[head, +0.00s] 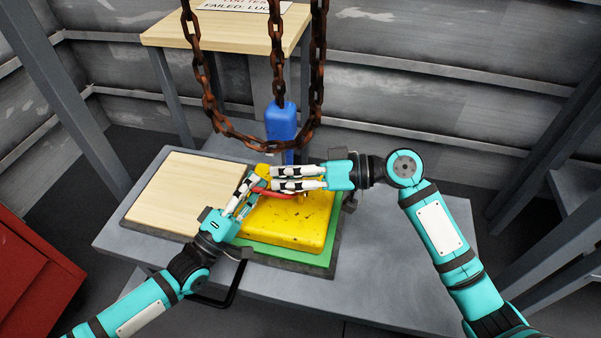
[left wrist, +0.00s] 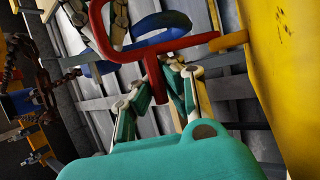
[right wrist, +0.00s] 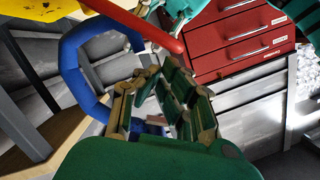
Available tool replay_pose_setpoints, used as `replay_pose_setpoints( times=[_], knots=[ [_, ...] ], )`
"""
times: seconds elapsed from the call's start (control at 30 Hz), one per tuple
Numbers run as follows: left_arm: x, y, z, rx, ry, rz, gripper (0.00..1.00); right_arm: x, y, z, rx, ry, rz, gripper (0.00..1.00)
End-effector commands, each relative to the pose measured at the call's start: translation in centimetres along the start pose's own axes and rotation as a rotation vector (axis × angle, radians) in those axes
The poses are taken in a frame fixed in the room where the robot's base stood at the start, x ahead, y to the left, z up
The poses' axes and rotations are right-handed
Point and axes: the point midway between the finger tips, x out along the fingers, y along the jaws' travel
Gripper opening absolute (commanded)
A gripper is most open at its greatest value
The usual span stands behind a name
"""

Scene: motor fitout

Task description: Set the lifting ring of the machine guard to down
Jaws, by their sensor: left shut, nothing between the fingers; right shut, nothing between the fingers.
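The yellow machine guard (head: 300,222) lies on a green mat on the grey bench; its side also fills the right of the left wrist view (left wrist: 285,70). Its red lifting ring (head: 270,194) is partly hidden by my grippers in the head view. The left wrist view shows the red bars (left wrist: 180,45) standing off the guard's face; their exact tilt is unclear. My left gripper (head: 258,180) is shut and empty, close beside the ring. My right gripper (head: 274,180) is shut and empty, pointing left above the guard; the red bar also crosses the right wrist view (right wrist: 135,25).
A blue hook (head: 281,121) hangs on a rusty chain (head: 207,95) just behind the guard, near my right gripper. A wooden board (head: 185,190) lies left on the bench. A wooden table (head: 160,36) stands behind, a red cabinet (head: 30,280) at left.

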Motion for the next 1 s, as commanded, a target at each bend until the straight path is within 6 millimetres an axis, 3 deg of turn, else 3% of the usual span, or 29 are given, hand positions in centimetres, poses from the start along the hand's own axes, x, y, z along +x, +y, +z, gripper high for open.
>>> replay_pose_setpoints(
  times=[0.33,0.5,0.73,1.0],
  knots=[
    [0.2,0.6,-0.1,-0.001,0.002,0.016,0.0,0.2,0.0,0.0,-0.001,0.0,0.0,0.0],
    [0.2,0.6,-0.1,-0.001,0.002,0.016,0.0,0.5,-0.3,1.4,-0.052,-0.003,0.014,0.0],
    [0.3,0.7,-0.1,-0.001,0.002,0.018,0.0,0.5,-0.3,1.5,-0.058,-0.003,0.015,0.0],
    [0.2,0.4,-0.1,0.0,0.002,0.012,0.34,0.5,-0.3,1.4,-0.058,-0.002,0.014,0.0]
  ],
)
